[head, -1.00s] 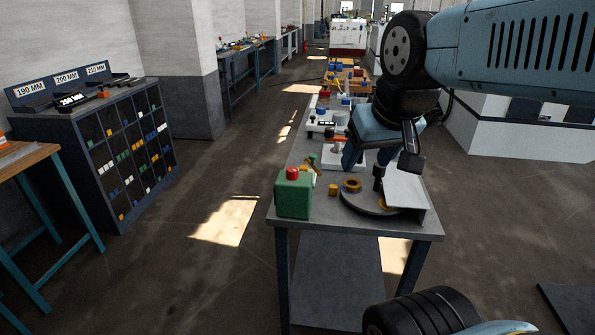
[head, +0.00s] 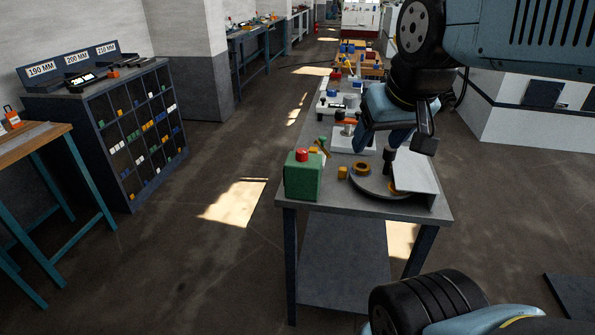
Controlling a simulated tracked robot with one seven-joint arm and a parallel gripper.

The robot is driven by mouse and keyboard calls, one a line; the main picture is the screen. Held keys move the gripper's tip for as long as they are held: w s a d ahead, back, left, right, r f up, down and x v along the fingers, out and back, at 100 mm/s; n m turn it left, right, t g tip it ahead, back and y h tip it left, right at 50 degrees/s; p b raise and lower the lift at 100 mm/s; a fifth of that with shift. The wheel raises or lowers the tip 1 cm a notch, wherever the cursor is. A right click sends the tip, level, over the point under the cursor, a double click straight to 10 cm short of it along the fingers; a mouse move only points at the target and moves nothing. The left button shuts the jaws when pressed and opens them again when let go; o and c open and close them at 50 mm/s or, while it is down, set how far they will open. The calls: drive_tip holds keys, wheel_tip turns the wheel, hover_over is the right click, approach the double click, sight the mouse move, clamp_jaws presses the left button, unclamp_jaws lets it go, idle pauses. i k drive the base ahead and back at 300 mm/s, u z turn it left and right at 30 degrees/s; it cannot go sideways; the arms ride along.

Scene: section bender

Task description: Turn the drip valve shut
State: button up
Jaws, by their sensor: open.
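A long grey bench (head: 325,193) runs away from me in the head view. No part on it can be told for certain as the drip valve. A small green-topped brass-coloured fitting (head: 321,146) stands near its left edge, and an orange-red lever-like part (head: 346,122) sits on a white base (head: 346,145) beyond it. My gripper (head: 381,140) is open over the bench, pointing down, right of both parts. Its fingers partly cover the white base. I see nothing between the fingers, and cannot tell how high above the bench they are.
A green box with a red button (head: 303,177) stands at the bench's near left corner. Right of it are a yellow block (head: 342,173), a brass ring (head: 361,168) and a tilted pale plate (head: 415,172). A shelf rack (head: 140,130) stands left. The floor between is clear.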

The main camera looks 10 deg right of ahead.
sight(302, 154)
drive_tip(key=k, duration=1.3)
drive_tip(key=u, duration=0.55)
drive_tip(key=i, duration=1.65)
drive_tip(key=z, duration=0.75)
